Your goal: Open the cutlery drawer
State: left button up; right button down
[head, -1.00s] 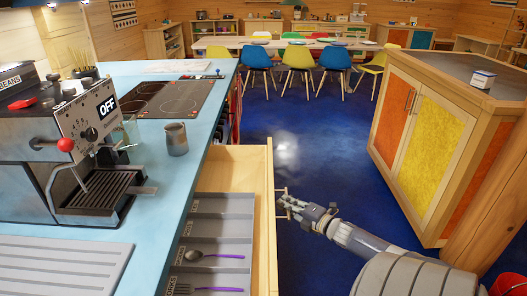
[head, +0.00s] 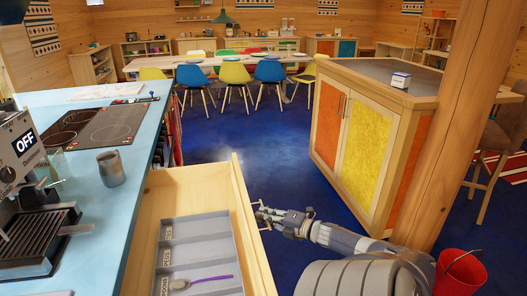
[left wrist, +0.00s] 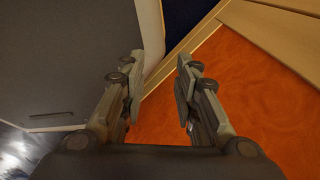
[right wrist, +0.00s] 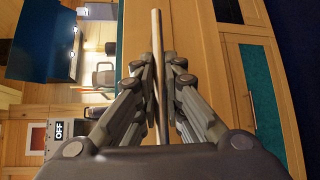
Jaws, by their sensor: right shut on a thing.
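The cutlery drawer (head: 247,232) stands pulled out from under the blue counter in the head view. Inside it is a grey cutlery tray (head: 219,228) with a purple-handled spoon (head: 205,280). My right gripper (head: 262,216) is at the drawer's front, shut on the drawer handle. In the right wrist view the handle bar (right wrist: 157,75) runs between the fingers of that gripper (right wrist: 162,75). My left gripper (left wrist: 158,90) shows only in the left wrist view, open and empty, with an orange surface beyond it.
The blue counter (head: 128,160) at left carries a metal mug (head: 111,168), a hob (head: 97,126) and a coffee machine (head: 35,225). A wooden island cabinet (head: 372,130) and a post stand at right, with a red bucket (head: 460,275) near them. Blue floor is clear between.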

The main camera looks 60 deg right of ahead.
jog(key=c, duration=1.7)
grip_release()
jog(key=s, duration=0.4)
jog(key=s+r, duration=0.1)
jog(key=s, duration=0.3)
jog(key=s+a, duration=0.1)
jog(key=s, duration=0.3)
jog(key=shift+r, duration=0.3)
